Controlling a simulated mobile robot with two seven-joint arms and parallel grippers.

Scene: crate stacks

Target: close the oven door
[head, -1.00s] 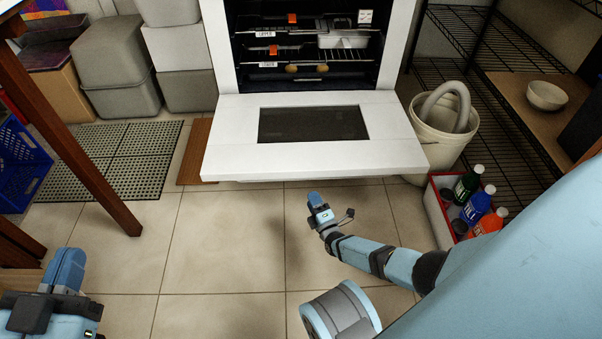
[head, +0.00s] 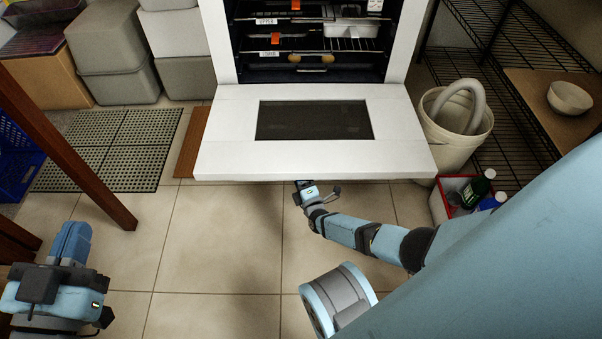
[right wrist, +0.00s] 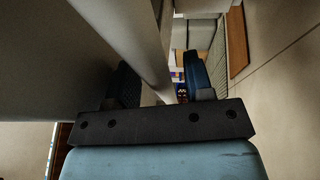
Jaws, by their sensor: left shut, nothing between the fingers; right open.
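The oven door (head: 225,155) is folded down flat, white with a dark window, below the open oven (head: 398,50) in the head view. My right gripper (head: 302,185) is at the door's front edge, its fingertips partly hidden under it. In the right wrist view the right gripper (right wrist: 160,82) is open. A pale bar (right wrist: 140,45), apparently the door's edge or handle, runs between or just beyond its fingers; I cannot tell whether they touch it. My left gripper (head: 72,240) is shut and empty at the lower left, away from the oven.
A white bucket (head: 437,150) with a grey hose stands beside the door's right side. A red-edged box of bottles (head: 437,205) is close to my right arm. A wooden table leg (head: 75,160) and stacked grey bins (head: 110,85) are at the left. The tiled floor before the door is clear.

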